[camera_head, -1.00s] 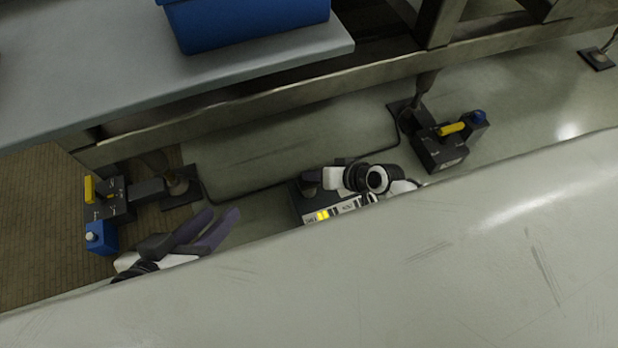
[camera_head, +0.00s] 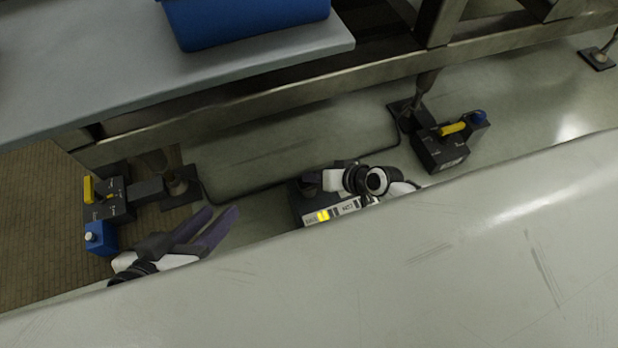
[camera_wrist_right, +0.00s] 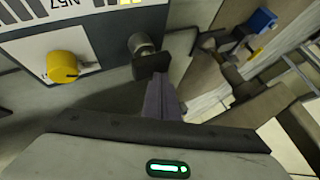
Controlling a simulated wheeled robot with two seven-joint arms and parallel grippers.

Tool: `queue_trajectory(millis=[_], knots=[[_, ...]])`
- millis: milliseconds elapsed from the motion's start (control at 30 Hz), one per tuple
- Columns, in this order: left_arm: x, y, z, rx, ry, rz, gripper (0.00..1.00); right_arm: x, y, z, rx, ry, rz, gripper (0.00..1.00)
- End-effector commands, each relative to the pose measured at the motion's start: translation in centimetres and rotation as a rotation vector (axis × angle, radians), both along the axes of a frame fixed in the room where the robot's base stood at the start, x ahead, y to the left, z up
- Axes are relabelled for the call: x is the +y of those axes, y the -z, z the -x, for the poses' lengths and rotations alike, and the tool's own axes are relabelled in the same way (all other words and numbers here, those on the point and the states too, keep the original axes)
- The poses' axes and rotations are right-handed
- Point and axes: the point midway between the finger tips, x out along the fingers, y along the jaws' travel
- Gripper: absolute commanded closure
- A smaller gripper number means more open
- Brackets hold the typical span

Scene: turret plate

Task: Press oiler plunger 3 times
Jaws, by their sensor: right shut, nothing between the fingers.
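The oiler appears to be the dark box (camera_head: 300,203) in the middle of the head view, with a pale labelled face carrying yellow marks. In the right wrist view its face (camera_wrist_right: 45,42) shows a yellow knob (camera_wrist_right: 62,67) and a metal round post (camera_wrist_right: 139,44), which looks like the plunger. My right gripper (camera_wrist_right: 158,75) is shut and empty. Its fingers point at the post and overlap a dark block at its base; I cannot tell whether they touch. In the head view my right wrist hides much of the box. My left gripper (camera_head: 210,228) is open and empty, left of the box.
A blue-ended black unit with a yellow lever (camera_head: 89,190) stands at the left, and a similar one (camera_head: 440,155) at the right. A grey shelf (camera_head: 90,90) with a blue bin (camera_head: 250,22) lies behind. A broad pale surface (camera_head: 400,270) fills the front.

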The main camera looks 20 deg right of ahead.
Motion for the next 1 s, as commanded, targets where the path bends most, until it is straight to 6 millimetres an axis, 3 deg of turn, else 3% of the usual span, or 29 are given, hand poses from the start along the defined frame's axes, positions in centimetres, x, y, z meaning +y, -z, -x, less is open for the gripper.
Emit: queue_trajectory(millis=[1000], knots=[[0.00, 0.04, -0.10, -0.011, -0.001, 0.001, 0.69, 0.05, 1.18, 0.20, 0.005, -0.001, 0.000, 1.00]])
